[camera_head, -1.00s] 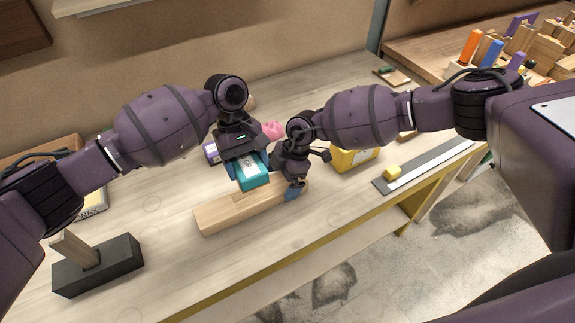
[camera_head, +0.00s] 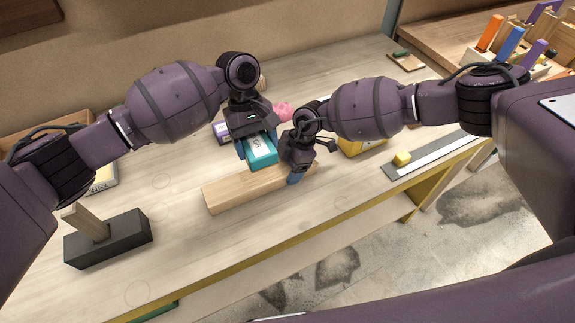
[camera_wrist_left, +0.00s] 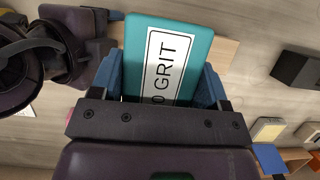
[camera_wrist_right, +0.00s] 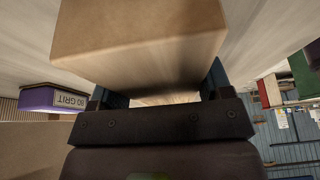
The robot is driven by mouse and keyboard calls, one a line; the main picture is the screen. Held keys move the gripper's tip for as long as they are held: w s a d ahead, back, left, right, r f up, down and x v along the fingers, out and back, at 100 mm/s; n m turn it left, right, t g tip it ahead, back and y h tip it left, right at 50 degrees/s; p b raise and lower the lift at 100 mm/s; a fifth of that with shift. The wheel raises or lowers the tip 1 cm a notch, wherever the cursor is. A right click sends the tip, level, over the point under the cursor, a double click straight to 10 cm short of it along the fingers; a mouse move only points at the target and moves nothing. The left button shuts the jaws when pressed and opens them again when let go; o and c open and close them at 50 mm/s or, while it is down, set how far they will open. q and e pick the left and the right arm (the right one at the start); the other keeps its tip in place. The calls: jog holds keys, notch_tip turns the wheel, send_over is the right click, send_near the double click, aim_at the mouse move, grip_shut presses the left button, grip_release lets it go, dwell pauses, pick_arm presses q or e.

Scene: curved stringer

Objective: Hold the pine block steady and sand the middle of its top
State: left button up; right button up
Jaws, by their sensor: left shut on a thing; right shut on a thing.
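The pine block (camera_head: 235,192) is a long pale wooden bar lying on the workbench; its end fills the top of the right wrist view (camera_wrist_right: 140,40). My right gripper (camera_head: 297,174) is shut on its right end. My left gripper (camera_head: 258,150) is shut on a teal sanding block with a white label (camera_head: 262,154), held at the far side of the pine block's middle. The left wrist view shows the teal block's label, partly reading "GRIT" (camera_wrist_left: 168,70). I cannot tell whether its underside touches the wood. The right gripper hides part of the pine block.
A purple grit block (camera_wrist_right: 70,98) and a pink object (camera_head: 284,111) lie behind. A yellow box (camera_head: 360,146) and a steel ruler (camera_head: 440,151) with a yellow cube (camera_head: 402,158) are at right. A dark block with a wooden handle (camera_head: 108,240) stands front left.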

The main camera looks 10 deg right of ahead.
aim_at(269, 177)
pick_arm(q)
jog(key=shift+a, duration=0.15)
jog(key=shift+s+a, duration=0.25)
jog(key=shift+a, duration=0.25)
jog(key=shift+f, duration=3.75)
jog(key=shift+f, duration=0.7)
jog(key=shift+d, duration=0.15)
jog(key=shift+w+d+r, duration=0.1)
jog(key=shift+w+d, duration=0.1)
jog(key=shift+d, duration=0.45)
jog(key=shift+w+d, duration=0.2)
jog(key=shift+d, duration=0.45)
